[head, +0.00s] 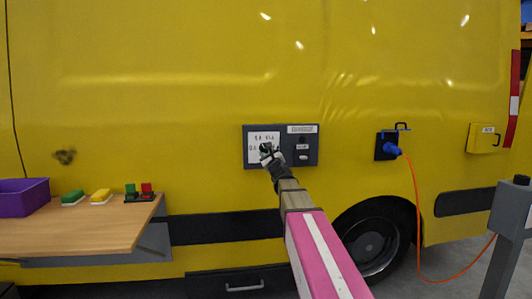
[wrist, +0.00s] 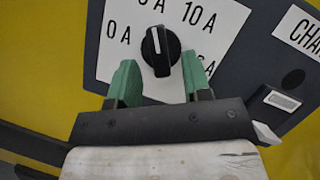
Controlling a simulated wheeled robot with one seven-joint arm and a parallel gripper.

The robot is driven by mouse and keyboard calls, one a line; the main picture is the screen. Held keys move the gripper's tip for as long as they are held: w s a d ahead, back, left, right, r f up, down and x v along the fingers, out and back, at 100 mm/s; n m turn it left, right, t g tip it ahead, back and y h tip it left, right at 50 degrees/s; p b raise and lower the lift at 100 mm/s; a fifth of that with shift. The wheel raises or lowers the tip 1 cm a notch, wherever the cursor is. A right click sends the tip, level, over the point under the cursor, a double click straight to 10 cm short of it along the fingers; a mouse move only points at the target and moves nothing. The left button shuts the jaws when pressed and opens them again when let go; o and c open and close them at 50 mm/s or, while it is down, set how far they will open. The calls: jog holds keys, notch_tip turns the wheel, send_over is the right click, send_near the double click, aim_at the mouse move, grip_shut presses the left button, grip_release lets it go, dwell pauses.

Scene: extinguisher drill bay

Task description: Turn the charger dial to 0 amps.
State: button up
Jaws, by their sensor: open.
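The charger panel (head: 312,131) is a dark grey plate on the yellow van side, with a white label sheet (wrist: 121,66). The charger dial (wrist: 163,62) is a black knob with a white pointer line, which points up and slightly left, toward a partly cut-off "A" label rather than the "0 A" at left. "10 A" is at upper right; a lower right label is partly hidden. My gripper (wrist: 160,82) is open, its green fingers to the left and right of the dial's lower part, with gaps visible. In the head view my gripper (head: 267,152) covers the dial.
A switch (wrist: 282,100) sits right of the dial on the panel. A blue plug (head: 392,149) with an orange cable is further right, then a yellow box (head: 483,138). A wooden bench (head: 80,229) with a purple bin (head: 22,197) stands at left.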

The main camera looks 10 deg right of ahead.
jog(key=shift+x, duration=0.95)
jog(key=shift+s, duration=0.1)
grip_shut()
jog(key=shift+n, duration=0.4)
jog(key=n+g+y, duration=0.1)
jog(key=n, duration=0.2)
jog(key=n+g+y, duration=0.1)
jog(key=n, duration=0.2)
jog(key=shift+d+r+n, duration=0.2)
jog(key=shift+n, duration=0.2)
jog(key=n+g, duration=0.1)
jog(key=n, duration=0.2)
jog(key=n+g, duration=0.1)
jog(key=n, duration=0.2)
jog(key=shift+r+g, duration=0.1)
jog(key=shift+g, duration=0.3)
